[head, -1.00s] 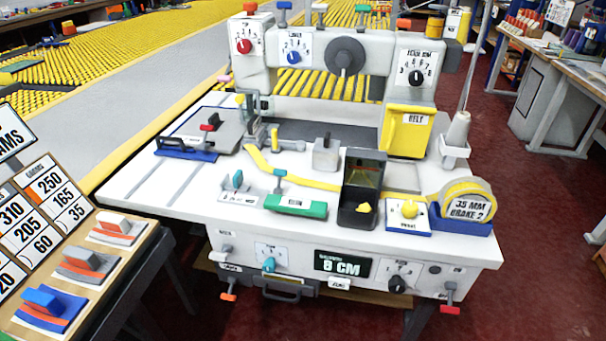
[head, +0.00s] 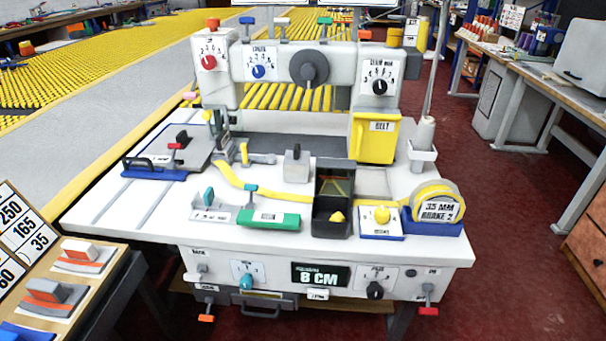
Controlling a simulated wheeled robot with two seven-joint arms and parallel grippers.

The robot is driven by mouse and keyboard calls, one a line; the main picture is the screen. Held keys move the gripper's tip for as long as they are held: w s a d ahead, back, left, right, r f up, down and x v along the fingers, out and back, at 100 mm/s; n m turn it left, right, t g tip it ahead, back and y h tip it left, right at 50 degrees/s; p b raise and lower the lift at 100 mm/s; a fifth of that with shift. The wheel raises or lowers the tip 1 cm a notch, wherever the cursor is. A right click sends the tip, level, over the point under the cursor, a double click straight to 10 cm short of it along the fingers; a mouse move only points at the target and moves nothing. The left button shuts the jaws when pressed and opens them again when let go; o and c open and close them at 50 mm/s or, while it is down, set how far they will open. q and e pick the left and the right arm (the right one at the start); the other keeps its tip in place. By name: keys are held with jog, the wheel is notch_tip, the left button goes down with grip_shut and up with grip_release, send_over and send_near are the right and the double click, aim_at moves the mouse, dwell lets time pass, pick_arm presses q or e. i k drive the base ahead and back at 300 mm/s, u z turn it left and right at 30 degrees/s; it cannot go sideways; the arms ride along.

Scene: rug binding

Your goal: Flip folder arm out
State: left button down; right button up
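The binding machine (head: 150,215) stands ahead with a white table top. No part carries a readable folder label, so I cannot tell for certain which is the folder arm. A small metal bracket with a bar (head: 258,157) sits left of centre, beside the start of the yellow binding strip (head: 232,178). A grey block with a small handle (head: 296,167) stands right of it. A green block with a teal-topped lever (head: 268,220) and a black open-fronted box (head: 334,210) are nearer the front edge. Neither of my grippers shows in the head view.
A yellow BELT cover (head: 375,140) and a 35 mm tape reel (head: 436,205) are on the right. The front panel (head: 215,278) has knobs and an 8 CM display. A side bench with sample blocks (head: 75,262) stands at left. Red floor (head: 510,240) is clear at right.

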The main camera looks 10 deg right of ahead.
aim_at(246, 159)
jog(key=k, duration=0.5)
jog(key=z, duration=1.1)
jog(key=i, duration=0.9)
jog(key=u, duration=2.2)
jog(key=i, duration=0.55)
